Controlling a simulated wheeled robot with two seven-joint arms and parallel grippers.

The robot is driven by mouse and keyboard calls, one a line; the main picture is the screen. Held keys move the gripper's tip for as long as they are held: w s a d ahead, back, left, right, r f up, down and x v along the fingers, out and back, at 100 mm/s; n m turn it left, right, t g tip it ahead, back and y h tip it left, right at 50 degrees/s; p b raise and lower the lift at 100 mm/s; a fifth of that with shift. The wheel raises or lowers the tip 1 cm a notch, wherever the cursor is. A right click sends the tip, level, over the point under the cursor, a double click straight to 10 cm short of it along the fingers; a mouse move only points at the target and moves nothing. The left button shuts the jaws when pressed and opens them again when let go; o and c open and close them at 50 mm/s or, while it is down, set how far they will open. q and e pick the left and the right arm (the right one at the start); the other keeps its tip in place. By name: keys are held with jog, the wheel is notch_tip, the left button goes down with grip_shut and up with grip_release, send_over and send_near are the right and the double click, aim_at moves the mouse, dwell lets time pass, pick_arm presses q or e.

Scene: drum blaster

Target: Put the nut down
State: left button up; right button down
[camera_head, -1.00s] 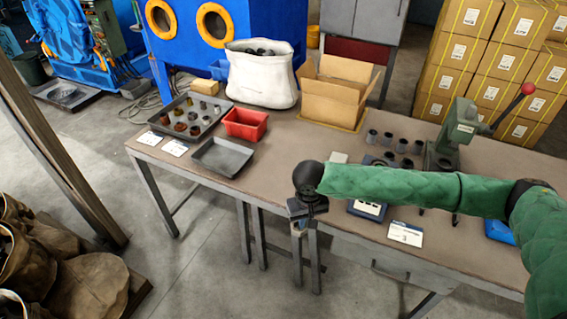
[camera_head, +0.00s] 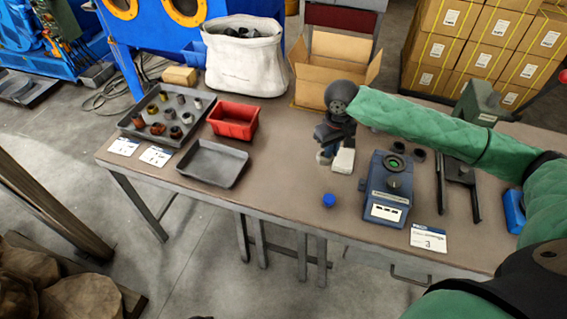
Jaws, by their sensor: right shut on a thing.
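My right gripper (camera_head: 326,155) hangs low over the middle of the table, pointing down, just left of a small white block (camera_head: 343,161). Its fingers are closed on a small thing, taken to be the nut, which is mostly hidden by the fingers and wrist. I cannot tell whether the nut touches the table. Several rusty, dark and brass-coloured nut-like pieces (camera_head: 158,129) stand in the grey tray (camera_head: 136,137) at the left. An empty dark tray (camera_head: 213,164) lies in front of the red bin (camera_head: 234,120). My left gripper is not in view.
A blue-grey device (camera_head: 386,195) with a green-lit top stands right of the gripper. A blue cap (camera_head: 328,200) sits near the front edge. An open cardboard box (camera_head: 330,75) and white sack (camera_head: 245,65) stand behind. Table between dark tray and gripper is clear.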

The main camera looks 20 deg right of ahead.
jog(key=shift+d, duration=0.2)
jog(key=shift+s+a+r+n, duration=0.15)
jog(key=shift+s+n, duration=0.15)
jog(key=shift+n, duration=0.1)
jog(key=p, duration=0.4)
send_over(295, 170)
notch_tip(295, 170, down, 7)
jog(key=shift+r, duration=0.2)
jog(key=shift+w+f, duration=0.15)
jog(key=shift+f, duration=0.55)
jog(key=shift+f+p, duration=0.75)
jog(key=shift+f, duration=0.75)
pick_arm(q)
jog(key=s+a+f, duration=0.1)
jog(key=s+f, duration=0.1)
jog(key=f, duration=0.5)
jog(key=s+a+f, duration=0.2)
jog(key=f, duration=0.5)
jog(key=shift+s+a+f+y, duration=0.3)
pick_arm(e)
jog(key=shift+f, duration=0.1)
